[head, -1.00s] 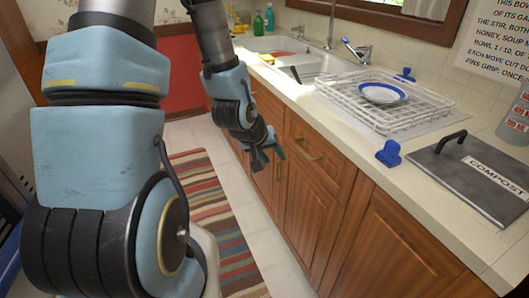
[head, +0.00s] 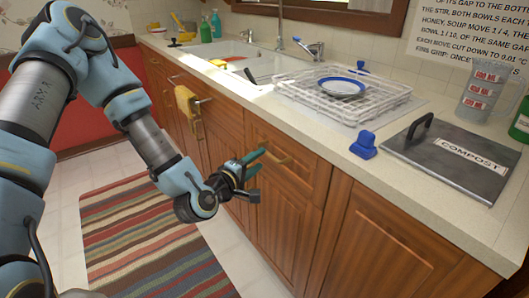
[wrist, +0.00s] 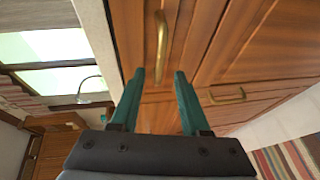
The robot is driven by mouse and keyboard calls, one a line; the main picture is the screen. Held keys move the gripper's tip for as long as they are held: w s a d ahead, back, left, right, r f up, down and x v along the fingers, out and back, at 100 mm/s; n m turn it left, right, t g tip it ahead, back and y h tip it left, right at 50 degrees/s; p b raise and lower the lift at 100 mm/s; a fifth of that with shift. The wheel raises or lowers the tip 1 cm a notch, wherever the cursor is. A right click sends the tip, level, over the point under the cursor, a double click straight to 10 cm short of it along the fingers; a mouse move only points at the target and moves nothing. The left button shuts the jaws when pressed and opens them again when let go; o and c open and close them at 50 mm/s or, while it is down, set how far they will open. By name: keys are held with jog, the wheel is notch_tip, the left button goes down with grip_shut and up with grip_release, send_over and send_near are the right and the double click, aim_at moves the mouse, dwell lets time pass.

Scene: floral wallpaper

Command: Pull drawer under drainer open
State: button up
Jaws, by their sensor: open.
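The white dish drainer (head: 385,105) stands on the counter and holds a blue-rimmed plate (head: 343,87). Below it is a wooden drawer (head: 308,172), its front flush with the cabinet, so it looks shut. Its brass bar handle (head: 277,157) also shows in the wrist view (wrist: 162,38). My gripper (head: 261,160) is open, with teal fingers pointing at the drawer front at the handle's left end. In the wrist view my fingertips (wrist: 159,74) lie either side of the handle's near end. I cannot tell how much gap is left in depth.
A cupboard door with its own handle (wrist: 227,95) is below the drawer. A yellow towel (head: 188,108) hangs left of my gripper. A blue clip-like object (head: 364,145) and a compost lid (head: 455,155) are on the counter. A striped rug (head: 150,235) covers open floor.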

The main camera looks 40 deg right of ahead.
aim_at(268, 152)
jog(key=p+x, duration=0.1)
jog(key=x, duration=0.5)
grip_shut()
dwell(0.3)
dwell(1.1)
